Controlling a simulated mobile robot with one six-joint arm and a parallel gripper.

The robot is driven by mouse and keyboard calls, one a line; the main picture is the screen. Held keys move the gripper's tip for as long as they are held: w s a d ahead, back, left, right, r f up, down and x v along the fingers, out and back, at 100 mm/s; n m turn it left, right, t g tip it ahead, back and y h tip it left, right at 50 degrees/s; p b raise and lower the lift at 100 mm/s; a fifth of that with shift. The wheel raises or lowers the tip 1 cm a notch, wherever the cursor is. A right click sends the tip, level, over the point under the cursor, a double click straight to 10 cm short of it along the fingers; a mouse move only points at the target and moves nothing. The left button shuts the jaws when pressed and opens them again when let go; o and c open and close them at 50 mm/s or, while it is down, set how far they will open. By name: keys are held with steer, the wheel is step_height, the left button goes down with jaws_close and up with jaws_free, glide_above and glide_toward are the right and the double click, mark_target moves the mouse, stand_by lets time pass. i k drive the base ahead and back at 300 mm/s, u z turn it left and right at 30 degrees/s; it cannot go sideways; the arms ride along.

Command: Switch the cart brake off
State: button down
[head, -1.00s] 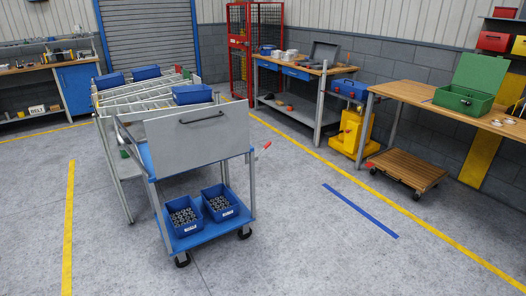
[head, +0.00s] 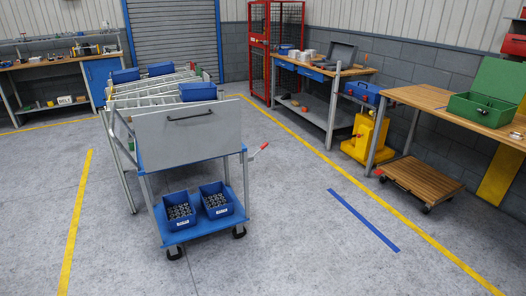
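The cart stands left of centre, with a blue lower deck (head: 200,231), a large grey panel (head: 190,135) with a black handle, and black castors. A lever with a red grip (head: 262,146) sticks out at the cart's right side, angled up and to the right. It looks like the brake lever, but it is too small to tell its setting. Two blue bins of metal parts, a left bin (head: 180,223) and a right bin (head: 217,212), stand on the deck. My gripper is not in view.
A sloped rack (head: 150,92) with blue bins stands close behind the cart. A wooden dolly (head: 421,181) sits by the right bench (head: 418,98), near a yellow machine (head: 360,141). Open floor lies right of the cart, with a blue floor strip (head: 362,220).

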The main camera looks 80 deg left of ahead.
mark_target(264, 146)
steer(key=u, duration=0.4)
steer(key=i, duration=0.75)
steer(key=u, duration=0.65)
steer(key=i, duration=0.65)
steer(key=u, duration=0.85)
steer(key=i, duration=0.55)
steer(key=u, duration=0.75)
steer(key=i, duration=0.7)
steer(key=u, duration=0.55)
steer(key=i, duration=0.75)
steer(key=u, duration=0.3)
